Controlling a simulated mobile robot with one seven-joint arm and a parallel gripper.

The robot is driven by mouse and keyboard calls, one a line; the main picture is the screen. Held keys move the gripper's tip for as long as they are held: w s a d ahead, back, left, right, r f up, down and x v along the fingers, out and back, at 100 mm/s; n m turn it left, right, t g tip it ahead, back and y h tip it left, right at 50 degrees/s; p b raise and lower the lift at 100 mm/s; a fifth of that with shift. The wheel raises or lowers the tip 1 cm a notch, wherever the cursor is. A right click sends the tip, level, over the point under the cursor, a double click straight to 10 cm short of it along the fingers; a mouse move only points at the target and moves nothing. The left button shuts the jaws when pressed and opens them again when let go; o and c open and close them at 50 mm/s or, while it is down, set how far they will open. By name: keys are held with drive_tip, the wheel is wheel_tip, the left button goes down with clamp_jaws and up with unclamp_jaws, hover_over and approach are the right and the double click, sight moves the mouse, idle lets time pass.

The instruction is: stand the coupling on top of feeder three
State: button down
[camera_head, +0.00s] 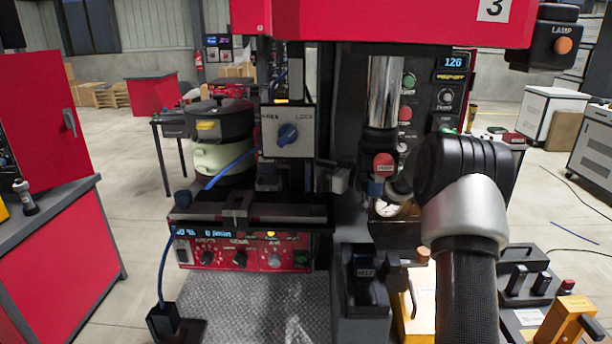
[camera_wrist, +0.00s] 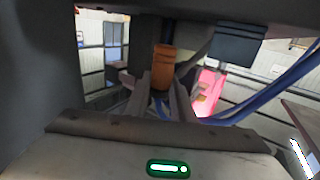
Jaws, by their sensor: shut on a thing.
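My gripper (camera_wrist: 161,84) is shut on an orange-brown, rounded piece (camera_wrist: 163,60) with a dark top; it stands up between the two fingers. It looks like the coupling, but no label shows. In the head view my black and silver wrist stands at the right, in front of the machine, and hides the fingers and the piece. A round black and cream bowl unit (camera_head: 222,158) stands at the left of the machine. I cannot tell which part is feeder three.
A control box (camera_head: 240,250) with knobs sits below the bowl unit. A blue knob box (camera_head: 288,132), a chrome cylinder (camera_head: 383,92) and a labelled red cap (camera_head: 384,164) crowd the middle. In the wrist view blue cables (camera_wrist: 276,85) and a dark box (camera_wrist: 238,45) are close on the right.

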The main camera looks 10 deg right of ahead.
sight(308, 176)
drive_tip(key=shift+f, duration=1.65)
drive_tip(key=shift+f, duration=0.15)
drive_tip(key=c, duration=1.5)
unclamp_jaws()
drive_tip(key=shift+c, duration=0.2)
drive_tip(key=shift+s+d, duration=0.15)
drive_tip(key=shift+d, duration=0.1)
drive_tip(key=v, duration=1.1)
drive_tip(key=shift+s+d, duration=0.15)
drive_tip(key=shift+s, duration=0.05)
